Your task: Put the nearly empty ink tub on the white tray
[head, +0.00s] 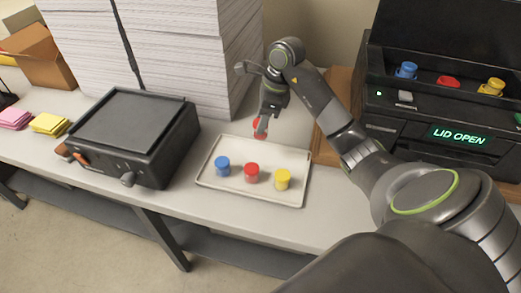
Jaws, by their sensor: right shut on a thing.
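My right gripper (262,118) points down at the back edge of the white tray and is shut on a red ink tub (260,134). The held tub is partly hidden by the fingers; I cannot tell whether it touches the tray or how much ink it holds. On the white tray (222,184) stand a blue tub (222,166), a red tub (251,173) and a yellow tub (283,180) in a row. My left gripper is not in view.
The black machine (459,137) at right reads LID OPEN, with blue (406,70), red (448,82) and yellow (491,87) tubs in it. A black device (133,137) stands left of the tray. Tall paper stacks (170,50) stand behind. The tray's back part is clear.

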